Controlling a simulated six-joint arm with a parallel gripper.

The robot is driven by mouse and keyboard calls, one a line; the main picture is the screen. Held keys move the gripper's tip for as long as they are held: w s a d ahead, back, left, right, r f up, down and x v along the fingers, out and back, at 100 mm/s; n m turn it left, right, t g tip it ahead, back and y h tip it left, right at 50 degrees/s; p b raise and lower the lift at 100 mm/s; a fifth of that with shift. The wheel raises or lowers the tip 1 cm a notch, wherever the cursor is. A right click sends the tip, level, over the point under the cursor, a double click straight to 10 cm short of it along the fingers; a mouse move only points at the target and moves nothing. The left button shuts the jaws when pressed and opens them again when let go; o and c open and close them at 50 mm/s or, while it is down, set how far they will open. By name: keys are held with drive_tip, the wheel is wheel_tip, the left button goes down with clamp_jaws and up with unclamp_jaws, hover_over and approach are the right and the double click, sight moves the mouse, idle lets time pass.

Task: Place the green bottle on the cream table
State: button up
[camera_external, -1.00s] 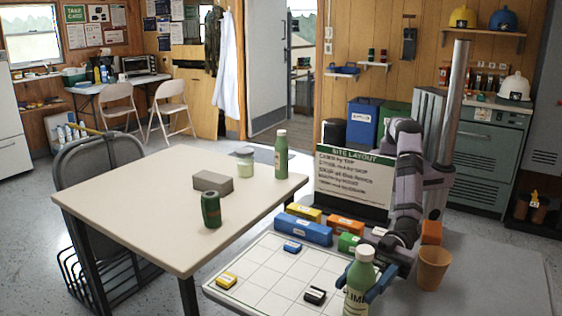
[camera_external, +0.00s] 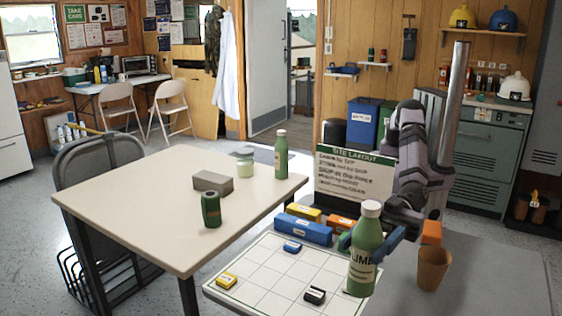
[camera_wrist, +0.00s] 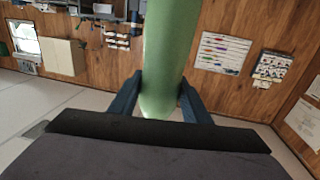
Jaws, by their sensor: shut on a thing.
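The green bottle (camera_external: 364,252) has a white cap and a label and stands upright in my gripper (camera_external: 366,237) at the front right of the external view. My gripper is shut on the bottle, with its blue fingers on either side. The bottle overlaps the white grid board in the picture; its base appears raised. In the wrist view the green bottle (camera_wrist: 168,60) fills the middle between the two fingers (camera_wrist: 160,98). The cream table (camera_external: 150,215) stands to the left of the bottle and gripper.
On the cream table are another green bottle (camera_external: 281,155), a jar (camera_external: 245,162), a grey block (camera_external: 213,182) and a dark green can (camera_external: 211,210). Its front left is bare. The grid board (camera_external: 262,272) holds small blocks; a sign (camera_external: 352,178) and an orange cup (camera_external: 433,268) stand nearby.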

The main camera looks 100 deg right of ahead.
drive_tip(key=w+d+r+m+t+h+p, duration=0.1)
drive_tip(key=w+d+r+m+h, duration=0.2)
drive_tip(key=w+d, duration=0.65)
drive_tip(key=w+d+r+m+t+h+p, duration=0.1)
drive_tip(key=w+d+r+t+h, duration=0.15)
drive_tip(key=w+d+r, duration=0.5)
drive_tip(key=w+d+m+h+p, duration=0.1)
drive_tip(key=w+d+m+h, duration=0.3)
drive_tip(key=d, duration=0.9)
drive_tip(key=w+d+n+h+p, duration=0.15)
drive_tip(key=w+d, duration=0.35)
drive_tip(key=d, duration=0.7)
drive_tip(key=s+d+f+m+h, duration=0.2)
drive_tip(key=d+h, duration=0.1)
drive_tip(key=d, duration=0.9)
drive_tip(key=s+d+f+m+h, duration=0.2)
drive_tip(key=d, duration=0.9)
drive_tip(key=shift+s+d+f+p, duration=0.25)
drive_tip(key=shift+s+d+f, duration=0.35)
drive_tip(key=shift+s+f, duration=1.95)
drive_tip(key=shift+s+d+f+p, duration=0.25)
drive_tip(key=shift+s+d+f, duration=0.3)
drive_tip(key=shift+s, duration=4)
drive_tip(key=shift+g+y, duration=0.35)
drive_tip(key=shift+y, duration=0.05)
drive_tip(key=shift+f, duration=2.85)
